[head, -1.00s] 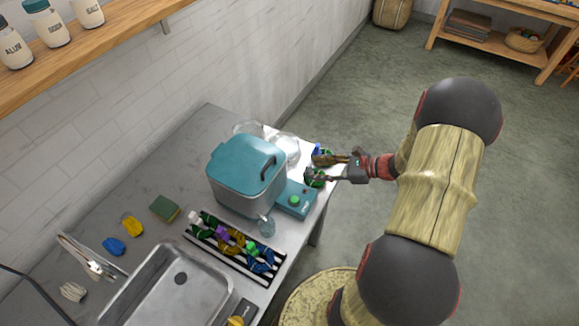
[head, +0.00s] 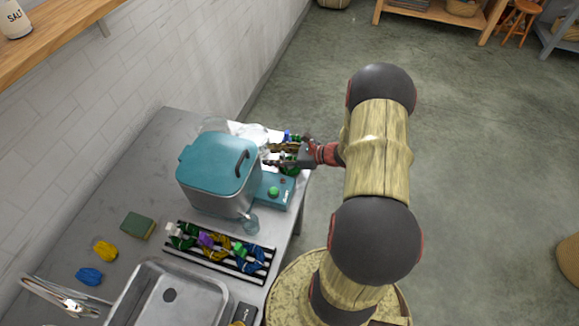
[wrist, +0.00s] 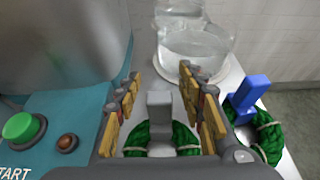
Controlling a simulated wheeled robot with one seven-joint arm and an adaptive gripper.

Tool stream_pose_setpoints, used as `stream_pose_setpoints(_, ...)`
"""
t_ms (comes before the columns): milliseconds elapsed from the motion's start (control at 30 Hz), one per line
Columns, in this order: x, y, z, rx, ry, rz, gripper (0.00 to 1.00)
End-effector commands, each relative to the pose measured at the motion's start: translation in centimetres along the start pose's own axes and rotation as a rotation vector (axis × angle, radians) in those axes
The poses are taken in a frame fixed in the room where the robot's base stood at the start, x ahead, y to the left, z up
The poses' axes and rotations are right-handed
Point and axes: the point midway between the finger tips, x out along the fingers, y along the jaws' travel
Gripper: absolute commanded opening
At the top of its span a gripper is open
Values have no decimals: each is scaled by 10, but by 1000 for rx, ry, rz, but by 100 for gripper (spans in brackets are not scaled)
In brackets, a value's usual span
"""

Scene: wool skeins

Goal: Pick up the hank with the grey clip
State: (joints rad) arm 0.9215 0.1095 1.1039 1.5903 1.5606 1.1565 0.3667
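A green hank (wrist: 137,140) with an upright grey clip (wrist: 160,112) lies on a white surface in the wrist view, between the fingers of my gripper (wrist: 163,82). The gripper is open, with one finger on each side of the clip and a gap to both. The hank's lower part is hidden by the gripper body. A second green hank (wrist: 267,140) with a blue clip (wrist: 248,95) lies to the right, outside the right finger. In the head view my gripper (head: 268,155) is beside the teal-lidded pot, partly covering these hanks.
The teal-lidded pot (head: 215,165) and its base with a green button (wrist: 20,127) stand close left of the gripper. A clear glass vessel (wrist: 193,50) stands beyond the fingers. A striped rack (head: 213,262) holds several other hanks. The counter's edge lies on the right.

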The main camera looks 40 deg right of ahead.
Motion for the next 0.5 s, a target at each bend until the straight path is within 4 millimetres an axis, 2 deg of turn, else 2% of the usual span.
stream_pose_setpoints(267, 3, 0, 0, 0, 0, 0, 39)
stream_pose_setpoints(500, 3, 0, 0, 0, 0, 0, 26)
